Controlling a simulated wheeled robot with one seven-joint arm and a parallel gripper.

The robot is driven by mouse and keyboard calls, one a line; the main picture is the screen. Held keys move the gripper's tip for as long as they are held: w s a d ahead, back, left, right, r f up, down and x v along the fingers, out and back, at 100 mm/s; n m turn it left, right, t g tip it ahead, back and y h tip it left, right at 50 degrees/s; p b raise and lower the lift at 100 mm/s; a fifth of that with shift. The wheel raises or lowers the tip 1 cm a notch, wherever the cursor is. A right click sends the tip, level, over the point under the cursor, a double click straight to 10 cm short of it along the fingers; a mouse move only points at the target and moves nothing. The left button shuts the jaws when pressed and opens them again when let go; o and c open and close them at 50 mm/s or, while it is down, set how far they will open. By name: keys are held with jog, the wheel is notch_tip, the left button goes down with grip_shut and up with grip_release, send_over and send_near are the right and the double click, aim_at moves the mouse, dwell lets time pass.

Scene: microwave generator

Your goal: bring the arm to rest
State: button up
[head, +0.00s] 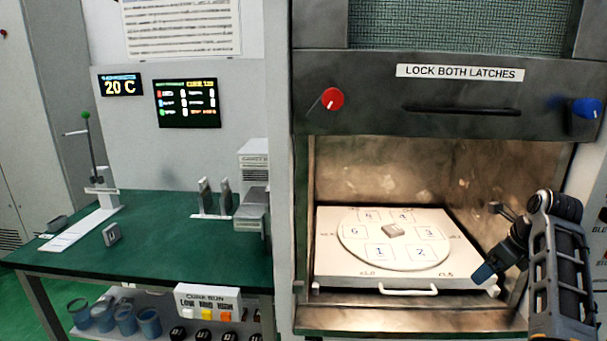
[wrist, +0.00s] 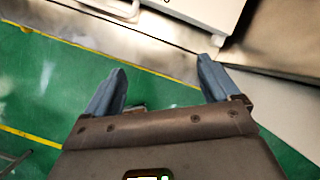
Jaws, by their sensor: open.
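My gripper (head: 486,274) is at the right of the head view, in front of the open microwave chamber and by the right front corner of its white tray (head: 330,283). In the wrist view the two blue fingers of my gripper (wrist: 164,85) are spread apart with nothing between them. Below them is green floor, and the metal front sill (wrist: 170,45) lies just beyond. My arm (head: 562,270) comes in from the lower right and is bent. Its far side is hidden.
The tray has a white front handle (head: 408,291). Red (head: 333,98) and blue (head: 587,107) latch knobs sit above. A green bench (head: 165,245) with fixtures stands left; blue cups (head: 149,323) are below.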

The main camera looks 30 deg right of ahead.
jog(key=s+a+f+n+t+h, duration=0.1)
jog(key=s+a+f+n, duration=0.2)
jog(key=a+f+n, duration=0.45)
jog(key=s+a+f+n+t+h, duration=0.15)
jog(key=a+f+n, duration=0.25)
jog(key=a+f, duration=0.55)
jog(key=s+a+r+n+t, duration=0.25)
jog(key=s+a+n, duration=0.75)
jog(key=a, duration=0.5)
jog(key=s+a+r+n+t+y, duration=0.2)
jog(key=s+a+r+n, duration=0.4)
jog(key=s+r+n, duration=0.1)
jog(key=s+a+r+n+t+y, duration=0.2)
jog(key=s+a+r+n+t, duration=0.1)
jog(key=s+a+r+n, duration=0.4)
notch_tip(320, 180, up, 4)
jog(key=s, duration=0.2)
jog(key=shift+s+f, duration=0.15)
jog(key=shift+s, duration=0.25)
